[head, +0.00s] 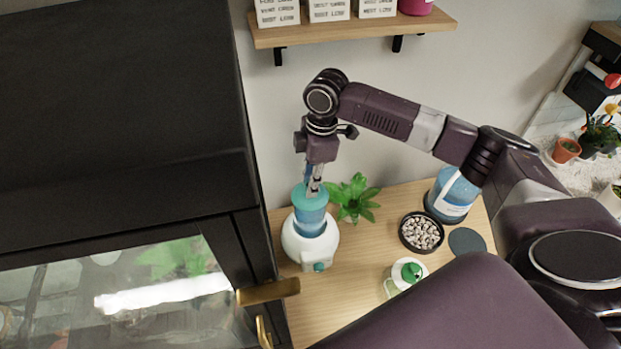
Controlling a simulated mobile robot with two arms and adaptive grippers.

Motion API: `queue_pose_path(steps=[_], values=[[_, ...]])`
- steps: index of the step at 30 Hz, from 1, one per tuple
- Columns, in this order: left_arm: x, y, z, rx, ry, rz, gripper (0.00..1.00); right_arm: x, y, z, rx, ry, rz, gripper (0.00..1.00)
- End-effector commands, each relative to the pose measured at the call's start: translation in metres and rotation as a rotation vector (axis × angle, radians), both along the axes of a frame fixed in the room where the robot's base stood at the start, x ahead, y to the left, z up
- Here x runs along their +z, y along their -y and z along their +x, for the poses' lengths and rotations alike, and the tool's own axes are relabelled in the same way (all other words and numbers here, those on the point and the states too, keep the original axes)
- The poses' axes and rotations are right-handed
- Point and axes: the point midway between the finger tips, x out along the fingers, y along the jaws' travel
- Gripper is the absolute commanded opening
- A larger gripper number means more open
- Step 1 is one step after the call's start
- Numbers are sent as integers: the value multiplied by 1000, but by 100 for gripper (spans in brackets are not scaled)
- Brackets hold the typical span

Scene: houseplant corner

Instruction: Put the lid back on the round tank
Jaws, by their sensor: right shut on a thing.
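A round blue see-through tank (309,226) sits on a rounded white base (298,247) with a small teal knob on its front. A teal lid (305,198) is at the top of the tank. My right gripper (314,188) points down from above and is shut on the lid. The lid appears to be on or just over the tank's rim; I cannot tell whether it is fully seated. The fingertips partly hide the lid. My left gripper is not in view.
A green plant (352,197) stands close behind the tank. To the right are a black bowl of pebbles (421,232), a blue container (453,194), a dark disc (467,241) and a green-capped bottle (408,272). A dark glass-door cabinet (120,120) fills the left. A shelf (350,31) is above.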

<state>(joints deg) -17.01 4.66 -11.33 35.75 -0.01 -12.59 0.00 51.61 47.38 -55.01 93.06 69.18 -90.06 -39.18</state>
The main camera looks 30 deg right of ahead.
Motion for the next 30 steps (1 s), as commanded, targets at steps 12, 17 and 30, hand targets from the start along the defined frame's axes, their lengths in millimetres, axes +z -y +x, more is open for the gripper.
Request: queue_pose_path(steps=[12, 17, 30], values=[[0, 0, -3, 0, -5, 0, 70, 0, 0, 0, 0, 1, 0, 0], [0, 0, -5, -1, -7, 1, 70, 0, 0, 0, 0, 1, 0, 0], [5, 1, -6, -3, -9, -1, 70, 1, 0, 0, 0, 2, 0, 0]])
